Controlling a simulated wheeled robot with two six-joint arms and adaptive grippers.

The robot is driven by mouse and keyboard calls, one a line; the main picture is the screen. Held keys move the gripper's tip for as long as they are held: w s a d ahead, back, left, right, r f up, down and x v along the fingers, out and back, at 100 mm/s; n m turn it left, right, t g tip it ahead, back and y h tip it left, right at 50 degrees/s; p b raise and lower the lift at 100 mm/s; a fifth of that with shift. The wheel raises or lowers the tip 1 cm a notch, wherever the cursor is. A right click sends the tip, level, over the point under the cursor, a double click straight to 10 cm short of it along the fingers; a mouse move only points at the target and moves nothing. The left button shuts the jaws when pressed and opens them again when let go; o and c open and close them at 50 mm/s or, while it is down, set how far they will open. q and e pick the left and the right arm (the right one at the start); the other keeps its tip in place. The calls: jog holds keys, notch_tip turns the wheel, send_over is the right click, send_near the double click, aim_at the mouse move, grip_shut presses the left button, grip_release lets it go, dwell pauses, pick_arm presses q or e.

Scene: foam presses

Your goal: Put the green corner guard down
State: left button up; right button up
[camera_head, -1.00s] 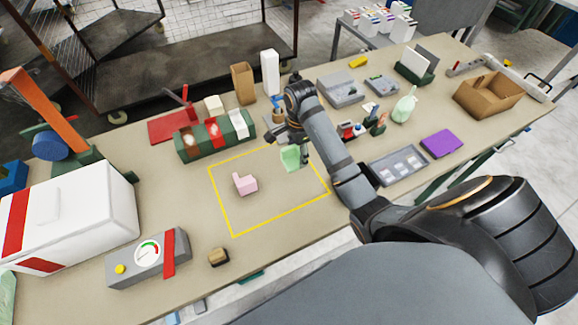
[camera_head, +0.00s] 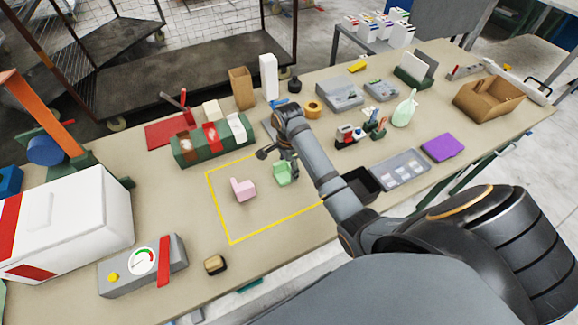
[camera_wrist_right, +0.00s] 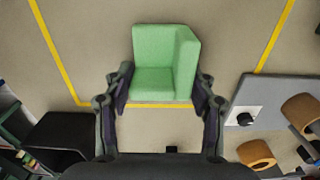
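The green corner guard (camera_head: 282,173) is at the right part of the yellow outline (camera_head: 228,206) on the table, low at the surface; whether it touches the surface is hard to tell. In the right wrist view the guard (camera_wrist_right: 155,80) lies between the two fingers. My right gripper (camera_head: 279,157) is over its far side, with a finger against each side of the guard, shut on it. A pink L-shaped block (camera_head: 244,190) stands inside the outline, left of the green guard and apart from it. My left gripper is not in view.
A black bin (camera_head: 362,185) and a grey tray (camera_head: 400,170) are to the right. A gauge box (camera_head: 143,266) and a small brown-black block (camera_head: 215,265) are at front left. The outline's front half is clear.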

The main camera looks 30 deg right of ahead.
aim_at(289, 165)
jog(key=o, duration=0.4)
jog(key=shift+c, duration=0.2)
jog(key=shift+r, duration=0.2)
notch_tip(289, 165, up, 3)
jog(key=shift+w+f+b, duration=0.1)
jog(key=shift+b, duration=0.2)
notch_tip(289, 165, up, 9)
jog(key=p, duration=0.8)
